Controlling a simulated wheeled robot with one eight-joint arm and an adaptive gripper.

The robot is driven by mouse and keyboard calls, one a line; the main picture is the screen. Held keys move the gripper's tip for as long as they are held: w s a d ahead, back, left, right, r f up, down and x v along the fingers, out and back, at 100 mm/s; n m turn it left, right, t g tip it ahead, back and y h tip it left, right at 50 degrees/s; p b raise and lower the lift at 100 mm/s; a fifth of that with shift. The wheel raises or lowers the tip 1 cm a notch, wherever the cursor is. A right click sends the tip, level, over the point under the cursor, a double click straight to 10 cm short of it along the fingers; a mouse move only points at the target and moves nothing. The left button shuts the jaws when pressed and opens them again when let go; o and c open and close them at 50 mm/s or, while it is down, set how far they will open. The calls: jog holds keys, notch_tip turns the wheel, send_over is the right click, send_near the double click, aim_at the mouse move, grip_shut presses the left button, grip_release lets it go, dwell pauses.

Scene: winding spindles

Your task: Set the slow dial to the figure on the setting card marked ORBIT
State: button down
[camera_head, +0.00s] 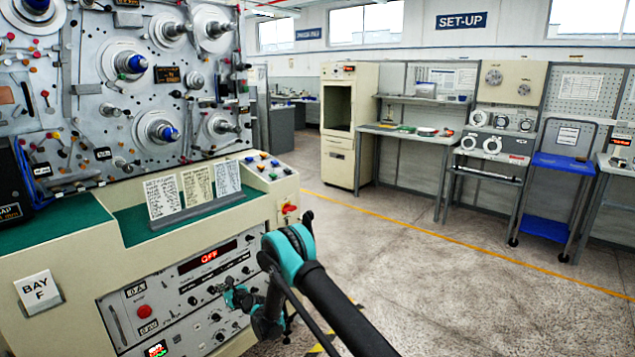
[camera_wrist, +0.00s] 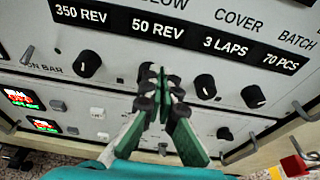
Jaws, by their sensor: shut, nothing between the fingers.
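In the wrist view, my gripper (camera_wrist: 153,75) is shut with its fingertips together, in front of the panel. Directly behind the tips is a black knob (camera_wrist: 145,70), mostly hidden; contact cannot be told. Above it, a 50 REV label (camera_wrist: 158,26) sits beneath a cut-off word ending in LOW, which fits the slow dial. In the head view, my gripper (camera_head: 232,297) is at the cream machine's front panel. Three setting cards (camera_head: 197,186) stand on the green ledge; their writing, including any ORBIT mark, is too small to read.
Other knobs flank the slow dial: one under 350 REV (camera_wrist: 87,64), one under 3 LAPS (camera_wrist: 205,86), one under 70 PCS (camera_wrist: 253,96). A display reads OFF (camera_head: 209,257). A red button (camera_head: 144,312) is at the panel's left.

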jog(key=shift+w+a, duration=0.5)
jog(key=shift+a, duration=0.1)
jog(key=shift+s+f, duration=0.1)
dwell(0.4)
jog(key=shift+s+a, duration=0.75)
jog(key=shift+s, duration=0.1)
dwell(0.6)
jog(key=shift+s+r, duration=0.15)
jog(key=shift+r, duration=0.2)
jog(key=s+d, duration=0.3)
jog(key=d, duration=0.1)
jog(key=shift+s+d, duration=0.2)
jog(key=shift+s, duration=0.2)
